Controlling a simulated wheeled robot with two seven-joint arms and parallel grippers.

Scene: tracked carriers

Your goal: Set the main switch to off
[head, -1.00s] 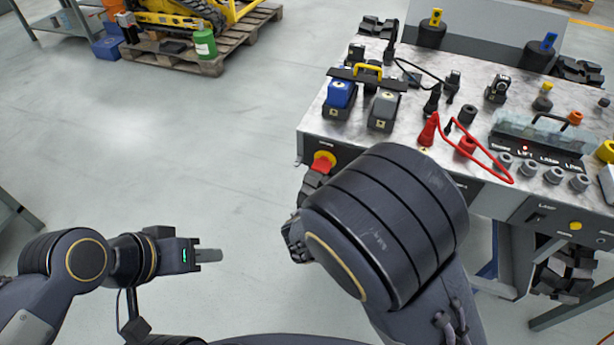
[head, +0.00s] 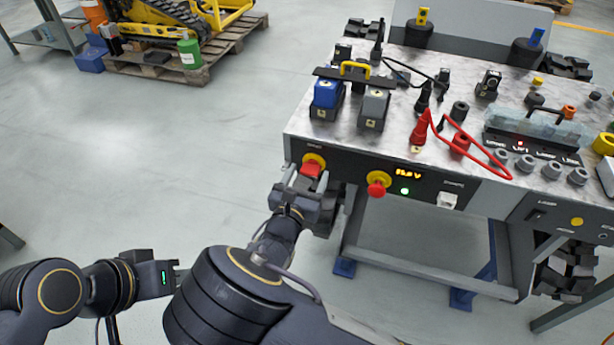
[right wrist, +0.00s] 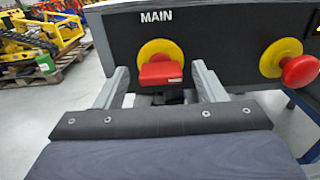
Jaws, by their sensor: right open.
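The main switch (head: 315,159) is a red handle on a round yellow plate, on the front panel near its left end. In the right wrist view the red handle (right wrist: 161,73) lies below the word MAIN, its broad block roughly level. My right gripper (head: 305,184) is open in front of the switch. In the right wrist view its two fingers stand left and right of the handle, with gaps showing on both sides.
A red mushroom button (head: 377,189) on a yellow plate sits right of the switch, beside a lit display (head: 408,174). The bench top (head: 400,138) holds blue and grey blocks, a red cable and connectors.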

